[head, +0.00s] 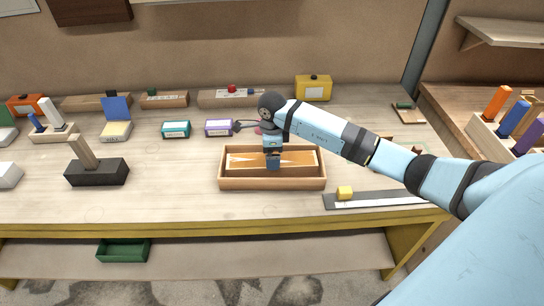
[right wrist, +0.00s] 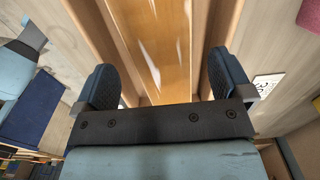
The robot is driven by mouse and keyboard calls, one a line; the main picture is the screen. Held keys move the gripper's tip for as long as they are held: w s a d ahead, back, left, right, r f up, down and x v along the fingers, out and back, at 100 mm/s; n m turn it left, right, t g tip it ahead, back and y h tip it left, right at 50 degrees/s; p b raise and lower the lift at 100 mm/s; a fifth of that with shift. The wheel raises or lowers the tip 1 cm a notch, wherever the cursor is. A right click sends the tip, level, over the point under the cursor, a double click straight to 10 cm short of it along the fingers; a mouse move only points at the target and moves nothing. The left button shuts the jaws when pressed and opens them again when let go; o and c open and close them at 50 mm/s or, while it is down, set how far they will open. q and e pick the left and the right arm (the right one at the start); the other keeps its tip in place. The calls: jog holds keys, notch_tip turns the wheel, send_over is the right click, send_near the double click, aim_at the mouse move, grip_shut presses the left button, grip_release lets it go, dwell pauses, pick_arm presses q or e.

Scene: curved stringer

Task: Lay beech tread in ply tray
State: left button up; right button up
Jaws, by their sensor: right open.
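The beech tread (head: 243,160) is an orange-brown board with pale streaks. It lies lengthwise inside the ply tray (head: 240,184), a shallow light-wood box in the middle of the bench. My right gripper (head: 273,166) points down over the tread's middle and hides part of it. In the right wrist view the right gripper (right wrist: 162,80) has its fingers wide apart with nothing between them. The tread (right wrist: 157,40) shows beyond the fingers, between the long walls of the tray (right wrist: 100,40). I cannot tell whether a finger touches the tray. My left gripper is not in view.
A steel rule (head: 385,201) with a yellow block (head: 344,193) lies right of the tray. A teal box (head: 176,129) and a purple box (head: 218,127) stand behind it. A black block with a wooden upright (head: 97,172) stands left. The bench in front of the tray is clear.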

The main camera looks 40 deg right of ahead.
notch_tip(320, 180, up, 9)
jog(key=b, duration=0.1)
jog(key=s+a+f+y, duration=0.1)
jog(key=a, duration=0.1)
jog(key=s+a+f+y, duration=0.1)
jog(key=a, duration=0.2)
jog(key=s+a+f+y, duration=0.1)
jog(key=a+y, duration=0.1)
jog(key=a, duration=0.1)
jog(key=shift+a+f, duration=0.25)
jog(key=shift+f, duration=0.1)
jog(key=s+a+r+m+t+y, duration=0.1)
jog(key=s+a+m+t+y, duration=0.4)
jog(key=a+m+y, duration=0.25)
jog(key=s+a+r+m+t+y, duration=0.1)
jog(key=s+a+m+t+y, duration=0.35)
jog(key=a+m+y, duration=0.35)
jog(key=s+d+f+m+h, duration=0.2)
jog(key=s+f+m+h, duration=0.2)
jog(key=f+m, duration=0.3)
jog(key=s+d+f+m+t+h, duration=0.1)
jog(key=s+f+m+h, duration=0.4)
jog(key=m, duration=0.7)
jog(key=s+d+f+m+h, duration=0.3)
jog(key=s+f+m+h, duration=0.2)
jog(key=f+m, duration=0.5)
jog(key=shift+s+d+h, duration=0.25)
jog(key=shift+d+h, duration=0.15)
jog(key=shift+h, duration=0.65)
